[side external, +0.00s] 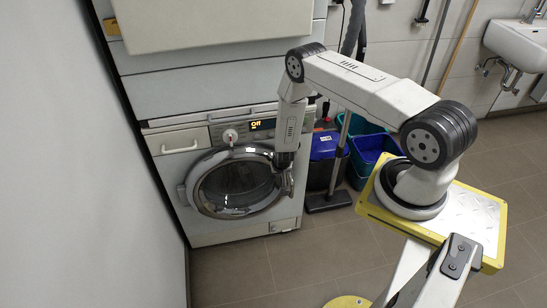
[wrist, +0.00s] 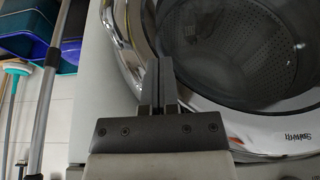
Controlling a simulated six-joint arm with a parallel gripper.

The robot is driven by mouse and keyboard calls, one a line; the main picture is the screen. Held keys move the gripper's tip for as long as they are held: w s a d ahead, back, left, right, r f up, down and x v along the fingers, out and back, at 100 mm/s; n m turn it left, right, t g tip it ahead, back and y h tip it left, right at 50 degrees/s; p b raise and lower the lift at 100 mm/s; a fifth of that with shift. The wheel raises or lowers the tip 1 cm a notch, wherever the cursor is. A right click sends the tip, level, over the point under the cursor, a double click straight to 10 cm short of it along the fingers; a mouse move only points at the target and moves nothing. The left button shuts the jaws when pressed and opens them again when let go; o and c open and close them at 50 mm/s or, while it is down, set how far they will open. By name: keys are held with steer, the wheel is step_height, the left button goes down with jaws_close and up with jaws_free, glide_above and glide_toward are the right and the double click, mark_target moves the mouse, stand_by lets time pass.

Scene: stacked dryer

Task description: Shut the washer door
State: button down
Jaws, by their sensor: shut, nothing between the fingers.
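The washer (side external: 235,225) is white and stands under another appliance. Its round door (side external: 208,208) has a chrome rim and dark glass and lies at or close to the washer's front. I cannot tell whether a gap remains. In the wrist view the chrome rim (wrist: 127,45) curves behind my fingers, and a perforated drum (wrist: 245,50) shows inside it. My gripper (side external: 287,182) is at the right edge of the door in the side view. Its fingers (wrist: 160,75) are together and empty, pointing at the rim. Whether they touch it is unclear.
A white upper appliance (side external: 220,85) stands above the washer. Blue bins (side external: 370,150) and a mop (side external: 335,170) stand right of the washer. A sink (side external: 520,45) is on the back wall. The tiled floor (side external: 290,270) in front is clear.

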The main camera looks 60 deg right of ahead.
steer(key=a+v, duration=0.1)
steer(key=v, duration=0.9)
steer(key=shift+s, duration=0.4)
steer(key=w+a+r+n+y, duration=0.15)
steer(key=a+r, duration=0.25)
steer(key=r, duration=0.5)
steer(key=a+r+n+y, duration=0.1)
steer(key=a+r+n, duration=0.2)
steer(key=a+r, duration=0.35)
steer(key=s+a+r+n, duration=0.4)
steer(key=s+r, duration=0.6)
steer(key=r, duration=0.4)
steer(key=shift+s+a+r, duration=0.15)
steer(key=shift+a+r, duration=0.25)
steer(key=shift+a, duration=0.2)
